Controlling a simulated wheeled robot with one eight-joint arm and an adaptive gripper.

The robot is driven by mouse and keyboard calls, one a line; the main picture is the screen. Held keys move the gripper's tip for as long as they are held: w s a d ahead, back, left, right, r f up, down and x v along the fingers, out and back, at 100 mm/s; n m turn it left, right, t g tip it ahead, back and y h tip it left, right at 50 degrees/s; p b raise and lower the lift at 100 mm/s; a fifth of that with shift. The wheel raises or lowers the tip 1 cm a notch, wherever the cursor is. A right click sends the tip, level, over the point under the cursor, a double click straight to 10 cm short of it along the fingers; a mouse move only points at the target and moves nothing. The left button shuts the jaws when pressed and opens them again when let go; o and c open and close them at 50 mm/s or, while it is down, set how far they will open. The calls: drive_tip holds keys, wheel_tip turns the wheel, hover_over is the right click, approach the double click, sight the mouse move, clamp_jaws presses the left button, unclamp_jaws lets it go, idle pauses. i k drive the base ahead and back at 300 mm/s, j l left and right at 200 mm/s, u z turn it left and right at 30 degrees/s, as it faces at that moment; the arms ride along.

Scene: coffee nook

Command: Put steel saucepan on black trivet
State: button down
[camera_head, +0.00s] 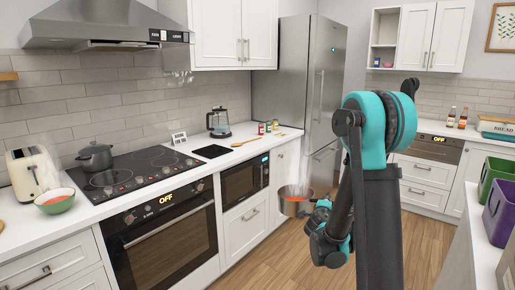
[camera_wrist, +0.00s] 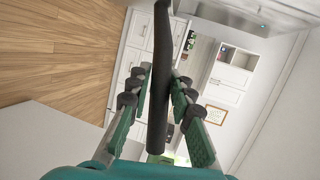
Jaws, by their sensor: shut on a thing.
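The steel saucepan (camera_head: 294,207) hangs in the air in front of the counter, right of the microwave, with reddish food inside and steam above it. My gripper (camera_head: 321,210) is at its right side. In the wrist view my gripper (camera_wrist: 160,88) is shut on the saucepan's long dark handle (camera_wrist: 158,125), which runs between the fingers. The black trivet (camera_head: 212,151) lies flat and bare on the counter, up and left of the pan, between the cooktop and the kettle.
A glass kettle (camera_head: 218,122) stands behind the trivet. A small white sign (camera_head: 179,138) is left of it. The cooktop (camera_head: 135,172) bears a dark pot (camera_head: 95,156). The floor (camera_head: 270,255) below is clear.

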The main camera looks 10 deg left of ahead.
sight(224, 151)
drive_tip(key=i+j+z, duration=0.45)
drive_tip(key=j, duration=0.15)
drive_tip(key=i+j+z, duration=0.25)
drive_tip(key=j+z, duration=0.25)
drive_tip(key=j, duration=0.15)
